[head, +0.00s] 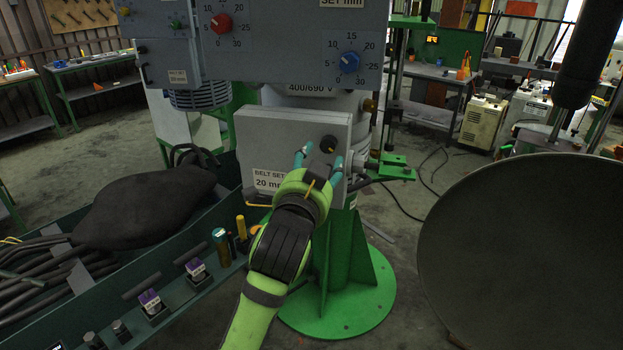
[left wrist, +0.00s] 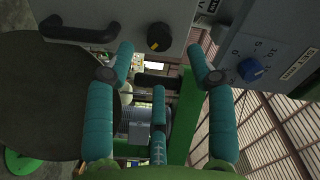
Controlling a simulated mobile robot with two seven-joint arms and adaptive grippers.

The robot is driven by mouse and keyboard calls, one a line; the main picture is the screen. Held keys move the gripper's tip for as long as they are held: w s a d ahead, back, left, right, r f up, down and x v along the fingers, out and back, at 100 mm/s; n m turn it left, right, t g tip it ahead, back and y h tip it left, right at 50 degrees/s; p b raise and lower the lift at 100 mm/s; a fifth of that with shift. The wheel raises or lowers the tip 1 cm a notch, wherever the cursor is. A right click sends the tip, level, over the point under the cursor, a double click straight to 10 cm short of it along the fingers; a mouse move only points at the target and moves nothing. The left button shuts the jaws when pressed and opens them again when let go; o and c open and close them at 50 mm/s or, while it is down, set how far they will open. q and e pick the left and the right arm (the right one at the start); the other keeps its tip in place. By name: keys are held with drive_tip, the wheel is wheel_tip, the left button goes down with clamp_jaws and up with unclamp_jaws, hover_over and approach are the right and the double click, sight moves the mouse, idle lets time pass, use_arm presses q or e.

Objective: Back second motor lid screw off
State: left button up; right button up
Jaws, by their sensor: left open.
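The grey motor lid box (head: 275,140) with a "BELT SET 20 mm" label is on the machine in the middle of the head view. A black knob-like screw (head: 328,143) is on its right part. My left gripper (head: 320,158) is open in front of this screw, its teal fingers spread to either side. In the left wrist view, a black knob with an orange mark (left wrist: 158,38) lies between the two upper fingertips. I cannot tell whether any finger touches it. My right gripper is not in view.
A grey panel with a red dial (head: 221,23) and a blue dial (head: 348,62) is above the lid. A green tool tray (head: 205,265) with cables and bottles stands left. A large dark disc (head: 530,250) fills the right. A black handle (left wrist: 80,28) shows in the wrist view.

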use_arm(q)
drive_tip(key=s, duration=0.2)
drive_tip(key=s+a, duration=0.1)
drive_tip(key=s, duration=0.2)
drive_tip(key=shift+s, duration=0.35)
